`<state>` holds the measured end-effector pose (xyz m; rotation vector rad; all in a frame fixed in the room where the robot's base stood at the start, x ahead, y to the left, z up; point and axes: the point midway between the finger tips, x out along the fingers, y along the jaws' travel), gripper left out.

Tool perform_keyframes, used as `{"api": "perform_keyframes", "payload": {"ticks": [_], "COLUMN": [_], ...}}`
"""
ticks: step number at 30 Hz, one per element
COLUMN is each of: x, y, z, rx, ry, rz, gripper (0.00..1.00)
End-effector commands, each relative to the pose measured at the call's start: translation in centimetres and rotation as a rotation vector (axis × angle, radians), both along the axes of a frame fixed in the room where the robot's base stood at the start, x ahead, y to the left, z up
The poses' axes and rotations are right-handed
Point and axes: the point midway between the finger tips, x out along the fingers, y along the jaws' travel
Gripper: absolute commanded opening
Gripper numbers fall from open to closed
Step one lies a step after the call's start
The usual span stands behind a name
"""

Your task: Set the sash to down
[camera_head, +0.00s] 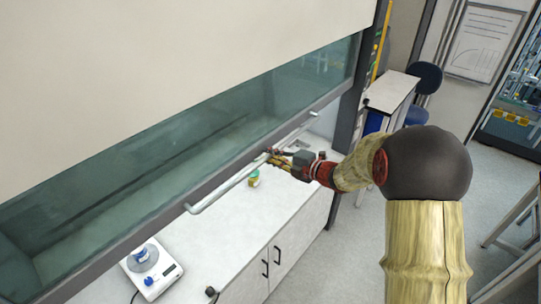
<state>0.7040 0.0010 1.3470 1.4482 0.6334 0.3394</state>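The fume hood sash (150,165) is a tinted glass pane with a dark lower frame. It runs diagonally across the left of the view and is partly raised, with an open gap above the white worktop (215,228). A light bar handle (235,183) runs along its lower frame. My gripper (272,156) is at the bar, right of its middle, and appears to touch or surround it. The fingers are small and overlap the bar, so whether they are closed on it cannot be told. My arm reaches in from the right.
A small jar (254,178) with a yellow-green label stands on the worktop below the bar. A white balance (152,268) with a blue-white container sits at lower left. Cabinet doors (277,262) are below the worktop. A blue stool (424,78) stands at the back right.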

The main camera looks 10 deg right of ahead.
Motion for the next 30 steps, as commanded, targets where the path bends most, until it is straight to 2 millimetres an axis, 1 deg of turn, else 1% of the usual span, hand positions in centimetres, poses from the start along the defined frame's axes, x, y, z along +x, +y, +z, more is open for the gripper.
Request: {"api": "perform_keyframes", "payload": {"ticks": [1, 4, 5, 25, 28, 30], "x": [0.0, 0.0, 0.0, 0.0, 0.0, 0.0], "y": [0.0, 0.0, 0.0, 0.0, 0.0, 0.0], "z": [0.0, 0.0, 0.0, -0.2, -0.6, -1.2], "rx": [-0.001, -0.001, -0.001, 0.0, 0.0, -0.001], "ry": [0.001, 0.001, 0.001, 0.002, 0.002, 0.003], "rz": [0.0, 0.0, 0.0, 0.0, 0.0, 0.0], "gripper": [0.06, 0.01, 0.0, 0.0, 0.0, 0.0]}}
